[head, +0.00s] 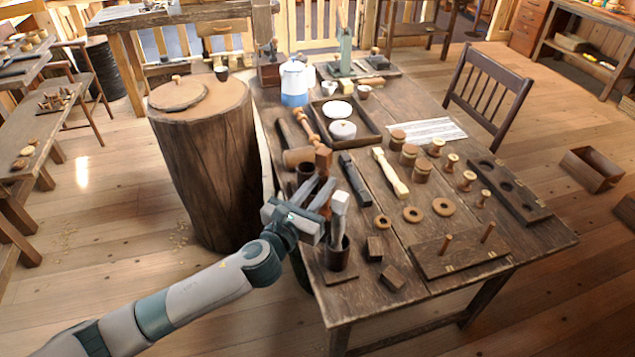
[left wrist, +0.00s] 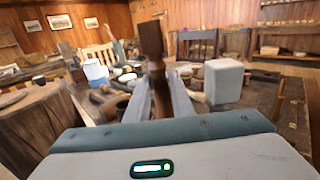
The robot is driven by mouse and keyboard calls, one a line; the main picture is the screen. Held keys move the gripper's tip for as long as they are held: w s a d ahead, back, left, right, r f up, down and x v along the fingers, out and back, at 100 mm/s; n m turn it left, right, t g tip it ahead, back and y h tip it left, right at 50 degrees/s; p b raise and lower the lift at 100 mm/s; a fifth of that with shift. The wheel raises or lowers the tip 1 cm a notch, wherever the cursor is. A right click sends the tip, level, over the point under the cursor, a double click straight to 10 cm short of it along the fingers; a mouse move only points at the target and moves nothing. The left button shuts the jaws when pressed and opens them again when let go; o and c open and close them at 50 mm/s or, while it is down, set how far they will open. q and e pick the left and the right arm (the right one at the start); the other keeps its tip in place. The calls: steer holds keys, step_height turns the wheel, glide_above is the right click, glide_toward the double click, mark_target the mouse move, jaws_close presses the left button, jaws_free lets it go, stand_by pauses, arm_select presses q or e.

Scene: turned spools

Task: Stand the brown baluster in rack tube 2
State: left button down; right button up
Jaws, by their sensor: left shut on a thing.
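The brown baluster (head: 323,160) is gripped by my left gripper (head: 322,192); its square end stands above the fingers. In the left wrist view the baluster (left wrist: 152,42) rises nearly upright between the fingers (left wrist: 160,100). Its lower part is mostly hidden by the gripper, so I cannot tell whether it is inside a tube. A dark front rack tube (head: 338,256) holds a pale grey baluster (head: 340,204), also seen in the left wrist view (left wrist: 224,80). Another dark tube (head: 304,173) stands behind the gripper. No tube numbers are readable. My right gripper is out of view.
A dark baluster (head: 354,178) and a cream one (head: 390,172) lie to the right. Small blocks (head: 375,248) sit near the front tube. A wooden stump (head: 205,150) stands left.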

arm_select(q)
steer(key=shift+a+f, duration=0.2)
steer(key=shift+f, duration=0.75)
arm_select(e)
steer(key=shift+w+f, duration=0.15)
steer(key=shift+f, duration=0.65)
arm_select(q)
steer(key=c, duration=1.5)
jaws_free()
steer(key=shift+o, duration=0.2)
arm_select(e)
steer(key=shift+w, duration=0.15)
arm_select(q)
steer(key=r+b+v, duration=0.1)
steer(key=b+v, duration=0.2)
steer(key=v, duration=1.4)
steer(key=shift+s, duration=0.2)
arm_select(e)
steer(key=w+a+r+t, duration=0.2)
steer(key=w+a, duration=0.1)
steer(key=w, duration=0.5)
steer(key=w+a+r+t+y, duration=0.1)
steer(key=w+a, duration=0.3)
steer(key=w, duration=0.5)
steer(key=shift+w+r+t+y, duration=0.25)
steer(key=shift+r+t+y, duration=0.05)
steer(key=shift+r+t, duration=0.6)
arm_select(q)
steer(key=shift+a+r, duration=0.1)
steer(key=shift+r, duration=0.05)
